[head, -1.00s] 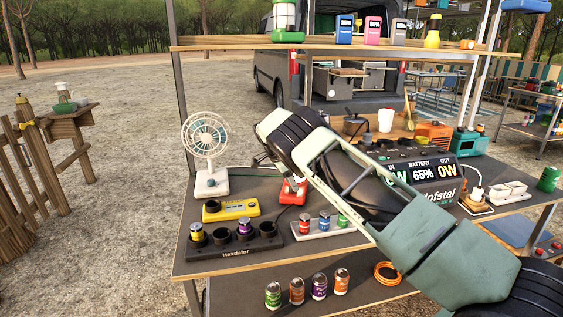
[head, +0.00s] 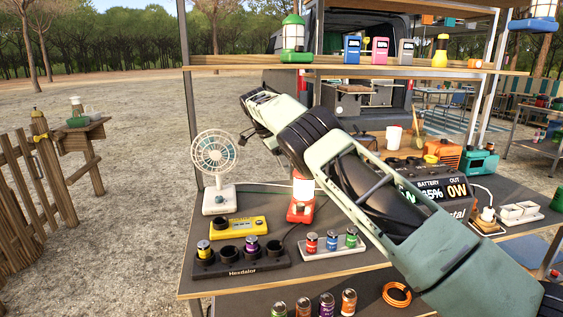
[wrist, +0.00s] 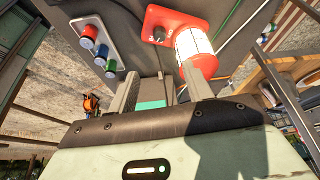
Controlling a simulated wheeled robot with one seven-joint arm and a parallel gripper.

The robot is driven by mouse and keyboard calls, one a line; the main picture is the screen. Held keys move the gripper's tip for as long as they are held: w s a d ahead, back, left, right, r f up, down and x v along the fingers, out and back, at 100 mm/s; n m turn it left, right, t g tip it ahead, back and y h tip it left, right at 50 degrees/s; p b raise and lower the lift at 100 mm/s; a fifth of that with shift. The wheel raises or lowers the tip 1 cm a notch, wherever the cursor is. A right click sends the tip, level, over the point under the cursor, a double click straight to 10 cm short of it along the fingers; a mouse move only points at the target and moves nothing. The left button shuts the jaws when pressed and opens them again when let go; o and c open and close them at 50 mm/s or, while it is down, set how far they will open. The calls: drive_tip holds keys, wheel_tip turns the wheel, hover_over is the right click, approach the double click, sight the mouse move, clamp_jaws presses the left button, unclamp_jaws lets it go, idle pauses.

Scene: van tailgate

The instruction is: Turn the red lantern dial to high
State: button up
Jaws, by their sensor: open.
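The red lantern (head: 300,208) stands upright on the table, with a red base and a white globe. My arm partly covers its top in the head view. In the wrist view the red lantern (wrist: 194,48) lies beyond my fingers, and its dark dial (wrist: 157,33) shows on the base with small white marks around it. I cannot read the dial's setting. My gripper (wrist: 158,92) is open and empty, its two fingers apart and pointing toward the lantern's base without visible contact. In the head view my gripper's fingers are small and partly hidden.
A white fan (head: 213,170) and a yellow device (head: 237,228) stand left of the lantern. A black battery charger (head: 240,262) and a white tray of batteries (head: 331,246) lie in front. The power station (head: 432,190) stands to the right. A wooden shelf (head: 230,60) crosses above.

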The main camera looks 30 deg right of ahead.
sight(301, 204)
drive_tip(key=s+d+n+t+y+b, duration=0.2)
drive_tip(key=s+d+n+t+y, duration=0.45)
drive_tip(key=n, duration=1.15)
drive_tip(key=w+f, duration=0.1)
drive_tip(key=f, duration=0.4)
drive_tip(key=w+f+g+h, duration=0.1)
drive_tip(key=w+f, duration=0.1)
drive_tip(key=f, duration=0.3)
drive_tip(key=w+f+h, duration=0.1)
drive_tip(key=f, duration=0.5)
drive_tip(key=shift+w+d+h, duration=0.25)
drive_tip(key=shift+w, duration=0.15)
drive_tip(key=c, duration=1)
